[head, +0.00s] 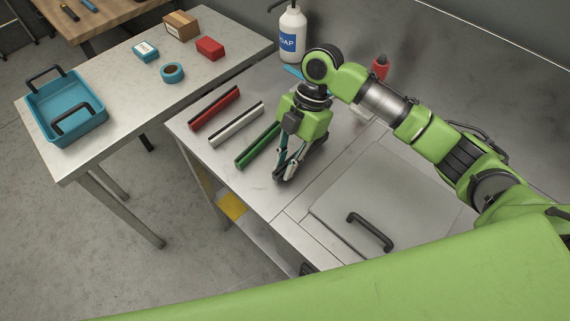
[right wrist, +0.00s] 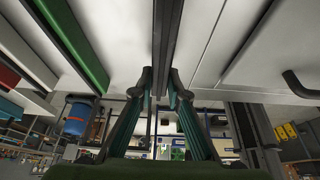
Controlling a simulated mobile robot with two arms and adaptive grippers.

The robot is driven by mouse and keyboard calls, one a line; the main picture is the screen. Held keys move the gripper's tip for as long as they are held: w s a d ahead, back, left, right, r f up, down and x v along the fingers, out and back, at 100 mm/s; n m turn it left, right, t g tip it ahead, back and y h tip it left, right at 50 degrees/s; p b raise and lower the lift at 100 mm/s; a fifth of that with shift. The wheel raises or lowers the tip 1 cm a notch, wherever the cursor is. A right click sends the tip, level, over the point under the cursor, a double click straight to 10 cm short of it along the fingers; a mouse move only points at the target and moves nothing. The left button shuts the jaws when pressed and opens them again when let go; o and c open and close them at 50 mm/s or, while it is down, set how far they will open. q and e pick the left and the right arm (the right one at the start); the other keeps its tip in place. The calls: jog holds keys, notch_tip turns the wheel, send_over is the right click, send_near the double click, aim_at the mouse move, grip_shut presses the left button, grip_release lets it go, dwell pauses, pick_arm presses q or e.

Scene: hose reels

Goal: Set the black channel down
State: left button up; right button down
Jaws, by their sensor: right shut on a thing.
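My right gripper (head: 283,172) points down over the metal worktop, just right of the green channel (head: 258,145). In the right wrist view the right gripper (right wrist: 163,82) is shut on the black channel (right wrist: 165,40), a long dark bar that runs away from between the fingertips. The fingers and wrist mostly hide the channel in the head view. It lies roughly parallel to the green channel, with a gap between them. I cannot tell whether it touches the worktop. My left gripper is not in view.
A white channel (head: 236,124) and a red channel (head: 214,108) lie left of the green one. A soap bottle (head: 291,36) and a red bottle (head: 380,67) stand behind. A panel with a black handle (head: 369,231) is at front right. A side table holds a blue bin (head: 62,107).

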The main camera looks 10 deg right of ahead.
jog(key=shift+f, duration=0.45)
jog(key=shift+a+f, duration=0.1)
jog(key=shift+f, duration=0.15)
jog(key=shift+f, duration=0.15)
jog(key=c, duration=2)
grip_release()
jog(key=shift+o, duration=0.2)
jog(key=shift+w+r, duration=0.1)
jog(key=shift+r, duration=0.2)
jog(key=b+v, duration=0.2)
jog(key=v, duration=0.9)
jog(key=shift+d+r, duration=0.2)
jog(key=shift+r, duration=0.15)
